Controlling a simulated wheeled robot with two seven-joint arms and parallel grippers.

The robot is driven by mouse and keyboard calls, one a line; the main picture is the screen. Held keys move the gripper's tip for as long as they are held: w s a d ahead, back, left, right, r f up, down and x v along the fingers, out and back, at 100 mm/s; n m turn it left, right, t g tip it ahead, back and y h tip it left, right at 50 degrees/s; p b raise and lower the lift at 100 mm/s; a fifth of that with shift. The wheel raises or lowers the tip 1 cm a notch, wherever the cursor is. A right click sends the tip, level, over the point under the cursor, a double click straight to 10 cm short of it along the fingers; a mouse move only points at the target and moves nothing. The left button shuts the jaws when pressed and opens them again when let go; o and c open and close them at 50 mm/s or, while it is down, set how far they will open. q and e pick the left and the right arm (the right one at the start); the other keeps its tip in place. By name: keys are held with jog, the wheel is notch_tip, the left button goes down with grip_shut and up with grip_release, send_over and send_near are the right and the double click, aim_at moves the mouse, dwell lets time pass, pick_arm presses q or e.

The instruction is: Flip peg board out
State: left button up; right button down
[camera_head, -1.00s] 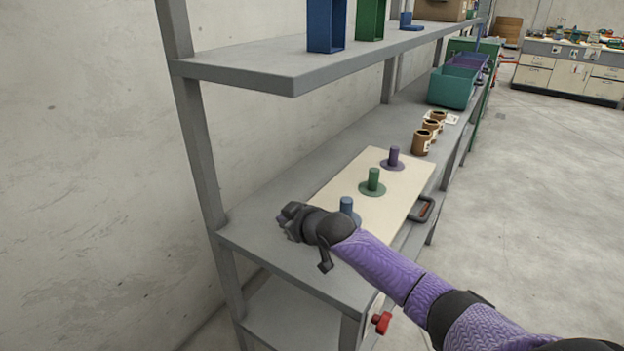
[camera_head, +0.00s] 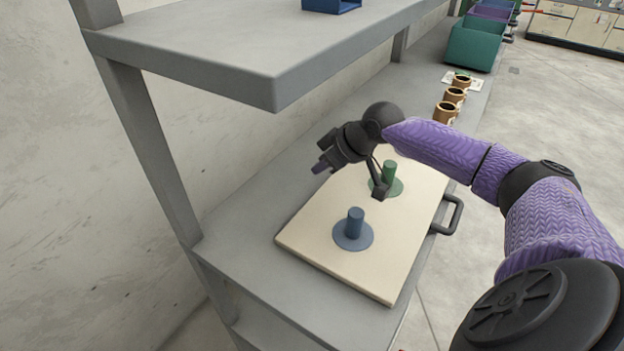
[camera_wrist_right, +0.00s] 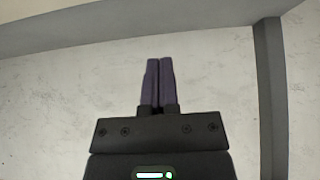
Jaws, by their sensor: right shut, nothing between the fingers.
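The cream peg board (camera_head: 375,269) lies flat on the grey shelf in the head view. It carries a blue peg (camera_head: 355,224) near its front and a green peg (camera_head: 389,174) behind it. A dark handle (camera_head: 449,214) sticks out from its right edge. My right gripper (camera_head: 319,168) is above the far left part of the board, pointing left toward the wall. In the right wrist view its purple fingers (camera_wrist_right: 158,84) are together and empty, facing the wall. My right arm hides the far part of the board. My left gripper is out of view.
An upper shelf (camera_head: 240,55) overhangs on the left, with a grey upright post (camera_head: 150,145) at its corner. Several brown cups (camera_head: 447,111) and a teal bin (camera_head: 474,44) stand farther back on the lower shelf. The floor to the right is open.

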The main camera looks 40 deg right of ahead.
aim_at(288, 190)
jog(key=b+x, duration=0.6)
jog(key=x, duration=0.5)
jog(key=shift+s+d+f, duration=0.1)
jog(key=s, duration=0.2)
jog(key=s+d, duration=0.1)
jog(key=shift+s+r+p, duration=0.1)
jog(key=shift+r+p, duration=0.3)
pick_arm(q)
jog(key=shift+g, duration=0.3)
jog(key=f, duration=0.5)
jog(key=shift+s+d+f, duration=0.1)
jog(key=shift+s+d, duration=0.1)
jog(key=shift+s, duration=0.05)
pick_arm(e)
jog(key=shift+s+d, duration=0.1)
jog(key=shift+s, duration=0.4)
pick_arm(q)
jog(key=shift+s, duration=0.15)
